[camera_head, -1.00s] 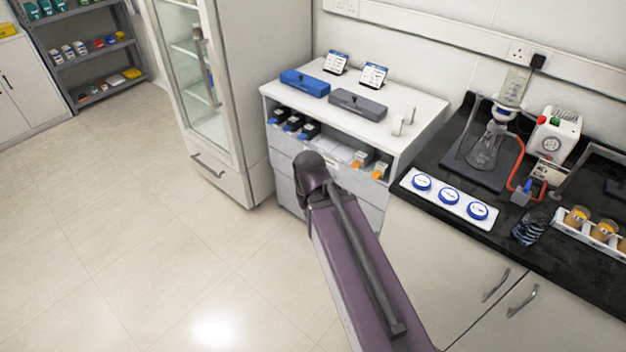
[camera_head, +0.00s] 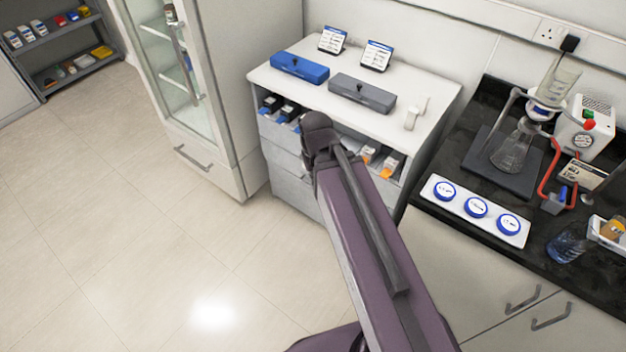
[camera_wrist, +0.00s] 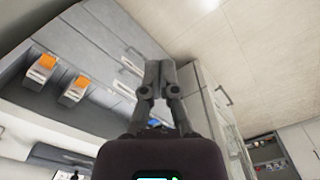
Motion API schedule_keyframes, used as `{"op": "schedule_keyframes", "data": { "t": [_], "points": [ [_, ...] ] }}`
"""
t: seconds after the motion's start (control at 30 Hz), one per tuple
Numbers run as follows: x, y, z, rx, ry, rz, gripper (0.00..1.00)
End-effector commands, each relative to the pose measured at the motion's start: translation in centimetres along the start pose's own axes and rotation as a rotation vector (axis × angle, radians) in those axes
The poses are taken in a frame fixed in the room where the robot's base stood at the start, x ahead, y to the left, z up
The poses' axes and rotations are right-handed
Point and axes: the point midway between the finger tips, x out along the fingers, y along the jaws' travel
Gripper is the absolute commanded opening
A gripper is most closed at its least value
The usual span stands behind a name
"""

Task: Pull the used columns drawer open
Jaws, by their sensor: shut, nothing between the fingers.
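The white-topped cabinet (camera_head: 420,78) stands in the middle of the head view, with grey drawer fronts (camera_head: 290,190) below an open shelf. My arm covers much of its front, and my gripper is hidden behind the arm there. In the wrist view my gripper (camera_wrist: 160,70) is shut and empty, its fingers together in front of the drawer fronts (camera_wrist: 95,35). Pale handles or labels (camera_wrist: 130,64) show on the fronts left of the fingers. The writing is too small to tell which drawer is for used columns. I cannot tell whether the fingertips touch a front. The visible drawers look closed.
A blue box (camera_head: 300,67) and a grey box (camera_head: 362,93) lie on the cabinet top. Columns with orange ends (camera_head: 388,164) sit on the shelf. A glass-door fridge (camera_head: 185,80) stands left. A black counter (camera_head: 462,165) with glassware is right. The floor in front is clear.

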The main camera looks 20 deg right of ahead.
Motion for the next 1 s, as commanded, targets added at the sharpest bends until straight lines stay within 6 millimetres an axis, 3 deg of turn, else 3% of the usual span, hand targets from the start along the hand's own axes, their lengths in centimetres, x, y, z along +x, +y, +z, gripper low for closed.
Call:
{"op": "schedule_keyframes", "data": {
  "t": [0.57,0.77,1.0],
  "points": [
    [0.4,0.0,-0.2,0.006,0.002,0.004,0.0],
    [2.3,0.2,-1.3,0.038,0.015,0.024,0.0],
    [6.4,1.0,-3.8,0.121,0.05,0.076,0.0]
  ]
}}
